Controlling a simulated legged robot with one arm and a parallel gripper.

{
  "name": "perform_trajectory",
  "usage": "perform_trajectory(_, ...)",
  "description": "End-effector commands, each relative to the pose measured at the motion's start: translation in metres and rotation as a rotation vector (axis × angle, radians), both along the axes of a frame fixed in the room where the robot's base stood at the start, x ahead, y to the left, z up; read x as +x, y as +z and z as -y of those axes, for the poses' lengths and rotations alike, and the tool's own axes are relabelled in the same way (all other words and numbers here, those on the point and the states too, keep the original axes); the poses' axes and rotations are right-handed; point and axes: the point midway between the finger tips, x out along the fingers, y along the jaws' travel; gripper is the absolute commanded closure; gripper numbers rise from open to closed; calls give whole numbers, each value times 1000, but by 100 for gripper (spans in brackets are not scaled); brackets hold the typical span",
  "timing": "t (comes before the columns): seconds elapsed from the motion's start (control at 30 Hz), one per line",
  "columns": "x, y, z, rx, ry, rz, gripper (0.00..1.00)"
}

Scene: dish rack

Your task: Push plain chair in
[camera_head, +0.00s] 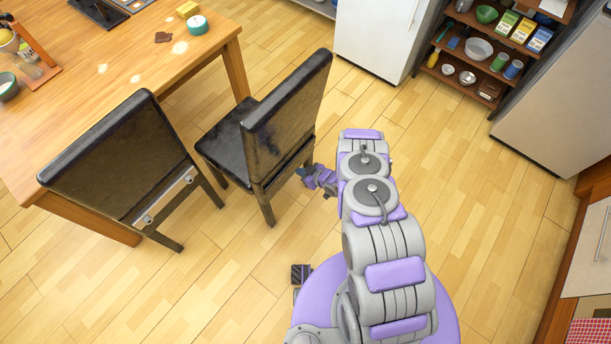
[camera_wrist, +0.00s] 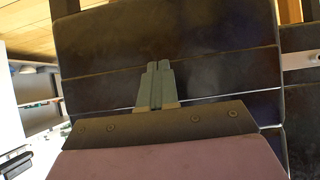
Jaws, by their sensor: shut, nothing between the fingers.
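The plain chair (camera_head: 288,108) is dark, with a scuffed backrest and no bar on it. It stands at the right end of the wooden table (camera_head: 137,55), its seat showing between the backrest and the table. A second dark chair (camera_head: 115,155), with a metal bar low on its back, stands to the left. My gripper (camera_head: 303,172) is low behind the plain chair, by the lower right of its backrest. In the wrist view, my gripper (camera_wrist: 157,68) is shut and empty, its fingers in front of the plain chair's back (camera_wrist: 170,40). I cannot tell whether they touch.
The table holds a teal-and-white container (camera_head: 197,25), a yellow sponge (camera_head: 187,9) and dishes at the left. A white fridge (camera_head: 385,35) and a shelf (camera_head: 480,50) with bowls and boxes stand at the back. The wooden floor (camera_head: 440,150) right of the chairs is clear.

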Motion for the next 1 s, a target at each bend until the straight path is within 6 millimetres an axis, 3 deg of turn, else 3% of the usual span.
perform_trajectory(1.0, 9, 1, -12, 2, 0, 4, 100)
